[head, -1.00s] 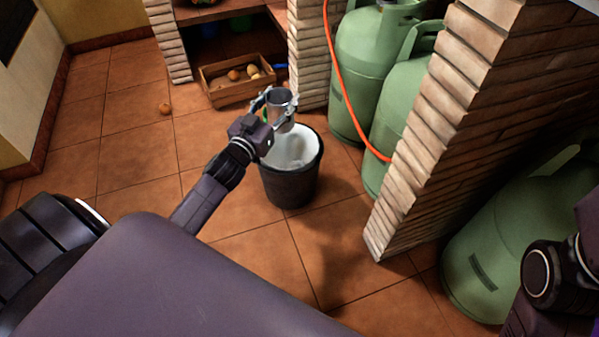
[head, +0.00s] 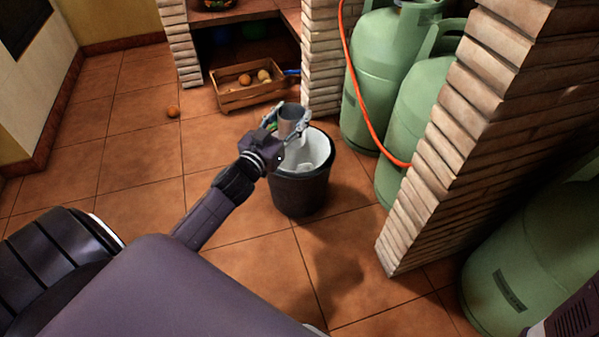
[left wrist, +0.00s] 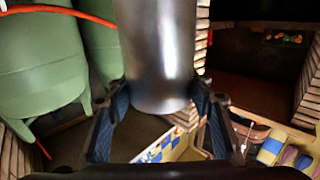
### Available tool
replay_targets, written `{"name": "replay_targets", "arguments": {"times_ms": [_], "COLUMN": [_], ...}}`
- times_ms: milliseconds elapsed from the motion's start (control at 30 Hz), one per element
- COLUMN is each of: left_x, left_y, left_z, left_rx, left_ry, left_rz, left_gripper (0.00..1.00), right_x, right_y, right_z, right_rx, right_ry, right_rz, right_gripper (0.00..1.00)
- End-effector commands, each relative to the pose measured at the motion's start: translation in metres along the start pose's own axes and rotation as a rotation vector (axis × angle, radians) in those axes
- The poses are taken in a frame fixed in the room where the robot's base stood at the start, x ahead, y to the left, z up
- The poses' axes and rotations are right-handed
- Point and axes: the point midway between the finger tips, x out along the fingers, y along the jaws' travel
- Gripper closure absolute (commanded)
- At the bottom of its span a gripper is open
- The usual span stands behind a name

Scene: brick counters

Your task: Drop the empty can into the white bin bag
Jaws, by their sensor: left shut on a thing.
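My left gripper (head: 289,121) is shut on a plain grey metal can (head: 292,117). It holds the can roughly upright at the far left rim of the bin as seen in the head view. In the left wrist view the can (left wrist: 157,45) fills the top middle between the two fingers, which press on its sides. The black bin (head: 300,193) stands on the floor, lined with a white bag (head: 319,150) that is open at the top. The can hides part of the bag's far edge. My right gripper is out of view.
A wooden crate (head: 236,97) with round produce stands behind the bin. An orange fruit (head: 172,112) lies on the tiles. Green gas cylinders (head: 375,85) with an orange hose and a brick pillar (head: 440,150) stand to the right.

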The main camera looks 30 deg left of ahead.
Motion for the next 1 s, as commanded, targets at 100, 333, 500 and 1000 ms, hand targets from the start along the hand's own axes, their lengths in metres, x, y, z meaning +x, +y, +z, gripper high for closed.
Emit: {"name": "replay_targets", "arguments": {"times_ms": [100, 333, 500, 1000], "left_x": [0.000, 0.000, 0.000, -0.062], "left_y": [0.000, 0.000, 0.000, 0.000], "left_z": [-0.001, 0.000, 0.000, 0.002], "left_rx": [0.000, 0.000, 0.000, -0.002], "left_ry": [0.000, 0.000, 0.000, -0.004], "left_rz": [0.000, 0.000, 0.000, -0.001], "left_gripper": [0.76, 0.31, 0.31, 0.31], "right_x": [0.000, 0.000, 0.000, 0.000], "right_y": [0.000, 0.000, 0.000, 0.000], "right_z": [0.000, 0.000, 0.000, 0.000], "right_rx": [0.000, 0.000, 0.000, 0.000], "right_ry": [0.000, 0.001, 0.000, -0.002], "right_rz": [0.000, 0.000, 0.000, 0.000], "right_gripper": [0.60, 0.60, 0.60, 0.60]}}
